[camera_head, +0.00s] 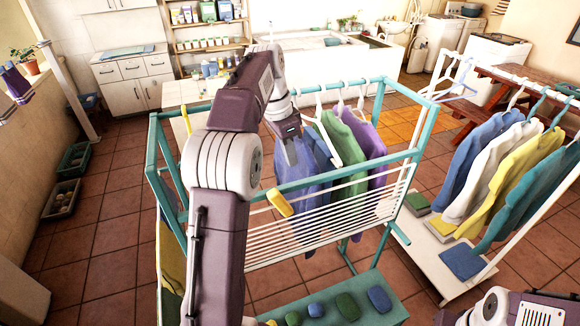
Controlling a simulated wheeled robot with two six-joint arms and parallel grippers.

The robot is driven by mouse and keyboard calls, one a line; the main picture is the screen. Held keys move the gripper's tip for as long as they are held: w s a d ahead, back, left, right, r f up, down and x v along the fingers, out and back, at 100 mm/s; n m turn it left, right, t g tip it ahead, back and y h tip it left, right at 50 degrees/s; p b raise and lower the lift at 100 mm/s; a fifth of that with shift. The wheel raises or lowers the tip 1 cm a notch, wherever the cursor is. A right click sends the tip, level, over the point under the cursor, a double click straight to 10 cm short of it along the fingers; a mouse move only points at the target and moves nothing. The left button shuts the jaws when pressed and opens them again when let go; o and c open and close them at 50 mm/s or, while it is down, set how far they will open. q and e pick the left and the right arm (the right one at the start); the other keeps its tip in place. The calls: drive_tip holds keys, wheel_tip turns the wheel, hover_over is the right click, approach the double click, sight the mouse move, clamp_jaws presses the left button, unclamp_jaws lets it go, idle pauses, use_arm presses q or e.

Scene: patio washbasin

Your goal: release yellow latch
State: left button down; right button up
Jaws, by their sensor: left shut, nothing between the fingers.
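A yellow latch (280,203) sits tilted on the near side of the teal drying rack (411,156), at the left end of its white bars. My left arm reaches up over the rack and its gripper (296,152) points down among the hanging clothes, above and slightly right of the latch in the picture. The gripper is shut and empty, apart from the latch as far as I can see. Its fingertips are small and hard to separate from the blue garment (297,182) behind. Part of my right arm shows at the bottom right; its gripper is out of view.
Blue, green and purple clothes hang on white hangers inside the rack. A green board (378,319) with several coloured pads lies below it. A white rail with blue, white, yellow and teal garments (497,170) stands at the right.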

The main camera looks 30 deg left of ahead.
use_arm(q)
drive_tip(key=shift+a+r+m, duration=0.2)
drive_tip(key=shift+r+m, duration=0.2)
drive_tip(key=shift+r, duration=0.1)
use_arm(e)
drive_tip(key=shift+s+a+r, duration=0.1)
drive_tip(key=shift+s+r, duration=0.1)
drive_tip(key=shift+r, duration=0.1)
use_arm(q)
drive_tip(key=shift+f, duration=0.1)
hover_over(284, 198)
drive_tip(key=x, duration=0.7)
drive_tip(key=a+x, duration=0.1)
drive_tip(key=x, duration=0.3)
drive_tip(key=shift+s, duration=0.4)
drive_tip(key=shift+s+a+f, duration=0.25)
drive_tip(key=shift+s+a, duration=0.1)
drive_tip(key=shift+s, duration=0.1)
use_arm(e)
drive_tip(key=shift+f, duration=0.15)
use_arm(q)
drive_tip(key=shift+w, duration=0.1)
use_arm(e)
drive_tip(key=shift+w, duration=0.1)
